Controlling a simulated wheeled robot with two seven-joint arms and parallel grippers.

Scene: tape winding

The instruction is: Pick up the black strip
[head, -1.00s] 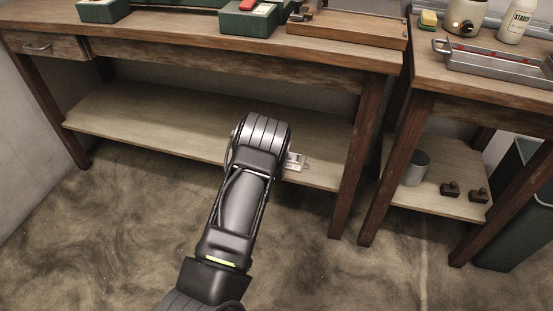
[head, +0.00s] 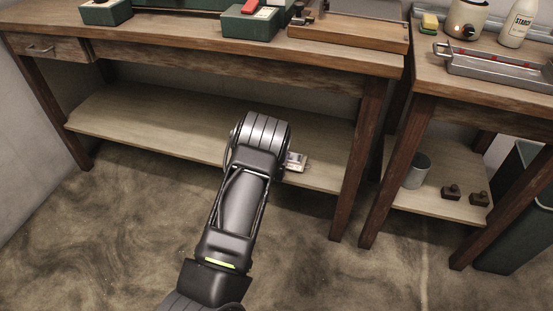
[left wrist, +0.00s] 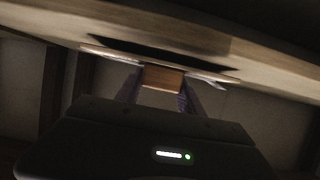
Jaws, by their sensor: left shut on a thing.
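My left arm reaches in from the bottom of the head view toward the lower shelf, and its wrist hides the gripper's fingers there. In the left wrist view my left gripper (left wrist: 160,88) is shut on a small brown block-like piece (left wrist: 162,77). A thin, pale flat piece (left wrist: 205,78) spreads to both sides just above the fingers. A long dark band (left wrist: 165,55) lies across the pale surface beyond it; I cannot tell whether this is the black strip or a shadow. My right gripper is in neither view.
The lower shelf (head: 130,125) is otherwise bare. A small metallic piece (head: 297,162) shows beside my wrist at its front edge. The bench top (head: 190,42) is above; a table leg (head: 355,165) stands to the right. A grey cup (head: 416,170) is on the right shelf.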

